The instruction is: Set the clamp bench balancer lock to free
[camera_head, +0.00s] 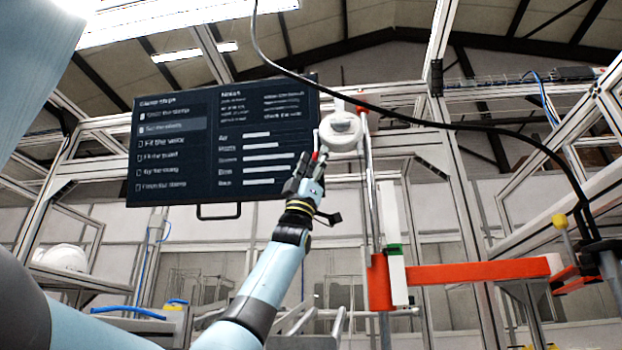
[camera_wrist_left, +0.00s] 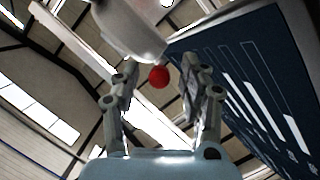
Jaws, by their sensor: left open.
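The balancer (camera_head: 341,131) is a white round housing high on an upright post, right of the dark screen. A small red knob (camera_head: 315,156), which looks like its lock, shows at the housing's lower left. My left gripper (camera_head: 309,165) reaches up to it from below. In the left wrist view, the red knob (camera_wrist_left: 159,77) sits ahead of the open fingers of my left gripper (camera_wrist_left: 163,100), roughly centred between them, with a gap on both sides. The pale housing (camera_wrist_left: 130,30) is above it. Whether the lock stands at free cannot be read. My right gripper is not in view.
A dark screen (camera_head: 220,140) with a step list hangs close to the left of my gripper; its edge also shows in the left wrist view (camera_wrist_left: 250,85). A black cable (camera_head: 400,116) crosses above. An orange arm (camera_head: 480,272) extends right from the post. White helmet shells (camera_head: 62,258) sit on a left shelf.

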